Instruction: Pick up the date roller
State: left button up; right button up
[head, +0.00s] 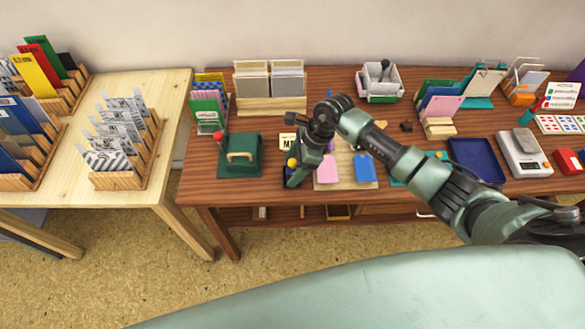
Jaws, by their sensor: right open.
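My right gripper (296,178) points down at the front of the brown table, left of the table's middle. It is open. A small object with a yellow knob (292,162) shows right beside its fingers, mostly hidden by them; I cannot tell whether they touch. No date roller can be made out for certain; the gripper and wrist cover part of this spot. A dark-handled tool (384,70) stands in a grey-white tray (366,82) at the back of the table. My left gripper is not in view.
A blue tray (476,160) and a white scale (524,152) are farther right. Card racks (126,178) fill the left table.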

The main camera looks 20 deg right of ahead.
jog(key=shift+a+f, duration=0.15)
jog(key=shift+f, duration=0.2)
grip_shut()
jog(key=shift+w+r, duration=0.1)
jog(key=shift+r, duration=0.1)
notch_tip(320, 180, up, 20)
jog(key=b, duration=0.3)
jog(key=shift+f+b, duration=0.15)
jog(key=shift+b, duration=0.25)
